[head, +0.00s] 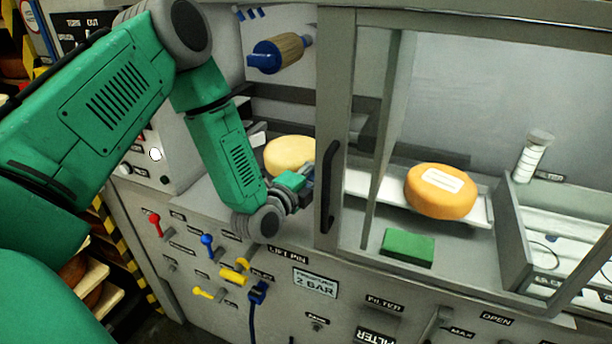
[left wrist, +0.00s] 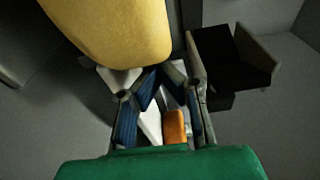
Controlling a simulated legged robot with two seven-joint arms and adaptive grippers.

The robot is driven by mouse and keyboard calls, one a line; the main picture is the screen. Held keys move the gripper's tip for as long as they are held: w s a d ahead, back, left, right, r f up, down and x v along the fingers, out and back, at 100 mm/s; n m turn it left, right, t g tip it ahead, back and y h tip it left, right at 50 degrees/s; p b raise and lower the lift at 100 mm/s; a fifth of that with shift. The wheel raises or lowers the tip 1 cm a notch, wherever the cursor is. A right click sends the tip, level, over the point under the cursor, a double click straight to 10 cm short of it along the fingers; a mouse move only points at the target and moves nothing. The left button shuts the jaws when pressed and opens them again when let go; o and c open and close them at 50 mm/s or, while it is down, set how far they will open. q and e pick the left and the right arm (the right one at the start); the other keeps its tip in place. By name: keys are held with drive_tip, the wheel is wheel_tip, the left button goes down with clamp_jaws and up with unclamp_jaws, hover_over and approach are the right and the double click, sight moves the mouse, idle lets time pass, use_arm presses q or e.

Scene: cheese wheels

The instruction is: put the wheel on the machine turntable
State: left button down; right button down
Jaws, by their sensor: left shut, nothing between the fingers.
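A pale yellow cheese wheel (head: 290,154) lies flat inside the machine, left of the door post. An orange wheel (head: 441,192) with a white label lies on a pale tray (head: 373,187) behind the clear panel. My left gripper (head: 303,185) is just in front of the pale wheel and beside the door handle; its fingers are shut and empty. In the left wrist view a yellow wheel (left wrist: 115,28) fills the top, just beyond the fingers (left wrist: 150,78). I cannot make out the turntable clearly. My right gripper is not in view.
A dark door handle (head: 329,187) on a grey post (head: 333,110) stands close right of my left gripper. A green block (head: 408,246) lies on the ledge. Levers (head: 207,243) and a blue hose (head: 254,310) are below.

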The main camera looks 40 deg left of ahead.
use_arm(q)
drive_tip(key=shift+w+d+r, duration=0.1)
drive_tip(key=shift+w+r, duration=0.05)
drive_tip(key=shift+w, duration=0.45)
drive_tip(key=shift+s+a, duration=0.3)
drive_tip(key=shift+a, duration=0.55)
